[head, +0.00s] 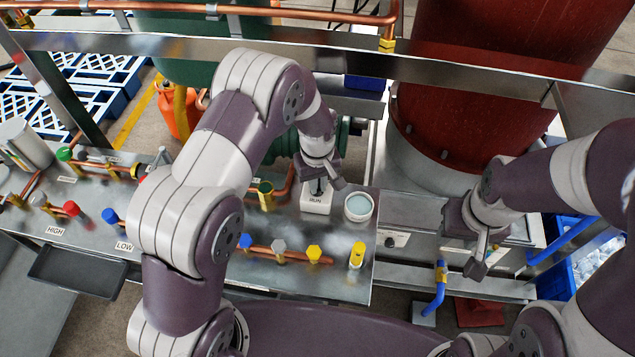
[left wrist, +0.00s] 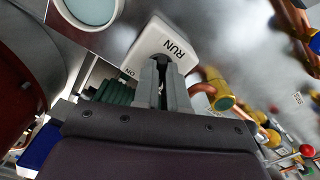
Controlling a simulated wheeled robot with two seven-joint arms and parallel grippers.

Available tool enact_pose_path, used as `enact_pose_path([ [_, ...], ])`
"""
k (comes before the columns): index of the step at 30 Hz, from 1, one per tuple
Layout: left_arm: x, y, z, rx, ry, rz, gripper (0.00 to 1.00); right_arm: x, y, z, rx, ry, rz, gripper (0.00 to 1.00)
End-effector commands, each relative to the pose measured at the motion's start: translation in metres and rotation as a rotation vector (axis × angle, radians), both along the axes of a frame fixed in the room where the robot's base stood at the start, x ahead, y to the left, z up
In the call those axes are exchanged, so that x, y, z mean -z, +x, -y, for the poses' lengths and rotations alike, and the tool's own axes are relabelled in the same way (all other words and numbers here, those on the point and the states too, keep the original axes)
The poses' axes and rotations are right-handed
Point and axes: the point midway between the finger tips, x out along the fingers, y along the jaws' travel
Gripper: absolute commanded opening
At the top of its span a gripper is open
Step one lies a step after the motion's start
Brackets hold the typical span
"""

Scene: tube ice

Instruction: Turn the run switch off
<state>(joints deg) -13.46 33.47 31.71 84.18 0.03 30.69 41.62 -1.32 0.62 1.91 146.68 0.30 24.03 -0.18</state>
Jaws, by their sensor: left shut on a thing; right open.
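The run switch (head: 316,203) is a white box labelled RUN on the metal panel, right of centre. It also shows in the left wrist view (left wrist: 172,45), with the words RUN and ON readable. My left gripper (head: 320,182) is over the box from above, its fingers shut on the switch's dark lever (left wrist: 161,60). The fingers hide most of the lever, so I cannot tell its exact position. My right gripper (head: 481,252) is open and empty, well to the right, above the lower bench.
A round sight glass (head: 358,207) sits just right of the switch. Coloured valve knobs (head: 314,253) line the panel's front, with copper pipes between them. A large red tank (head: 480,80) stands behind. A black tray (head: 78,271) is at the left front.

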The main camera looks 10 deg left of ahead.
Motion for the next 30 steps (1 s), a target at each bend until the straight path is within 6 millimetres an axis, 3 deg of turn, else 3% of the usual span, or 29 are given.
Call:
enact_pose_path([
  [19, -0.0016, 0.0028, -0.0003, -0.053, -0.001, 0.009, 0.00, 0.0009, 0.0000, 0.0000, 0.000, 0.000, 0.000, 0.43],
  [21, -0.0016, 0.0028, -0.0003, -0.052, -0.001, 0.009, 0.28, 0.0009, 0.0000, 0.0000, 0.000, 0.000, 0.000, 0.43],
  [22, -0.0015, 0.0026, -0.0002, -0.052, -0.002, 0.008, 0.37, 0.0009, 0.0000, 0.0000, 0.000, 0.000, 0.000, 0.43],
  [30, -0.0010, 0.0012, -0.0002, -0.051, 0.000, 0.004, 0.37, 0.0012, 0.0000, 0.0000, 0.000, 0.000, 0.000, 0.43],
])
